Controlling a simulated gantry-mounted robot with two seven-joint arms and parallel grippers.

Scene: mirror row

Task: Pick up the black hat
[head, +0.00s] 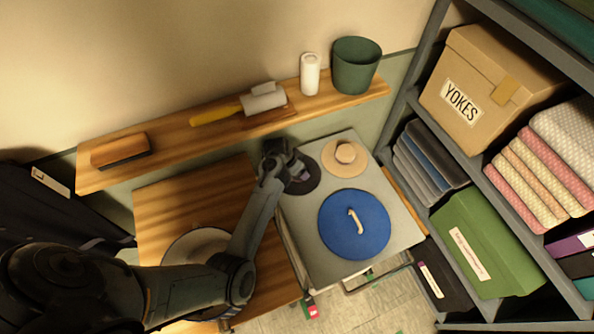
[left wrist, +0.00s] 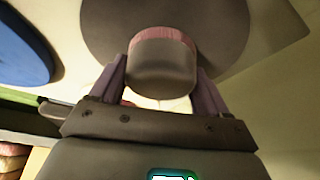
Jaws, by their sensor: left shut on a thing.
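The black hat (head: 311,183) is at the upper left of the grey cabinet top, partly hidden by my left gripper (head: 296,172) in the head view. In the left wrist view the black hat (left wrist: 164,68) shows a rounded dark crown with a pinkish band and a wide round brim. My left gripper (left wrist: 162,85) has one finger on each side of the crown and is shut on it. I cannot tell whether the brim touches the cabinet top. My right gripper is not in view.
A straw hat (head: 345,157) and a blue disc with a tan handle (head: 355,225) lie close by on the cabinet top (head: 400,214). A wooden shelf (head: 180,145) holding a green pot (head: 356,65) runs behind. Grey shelving (head: 412,90) stands right.

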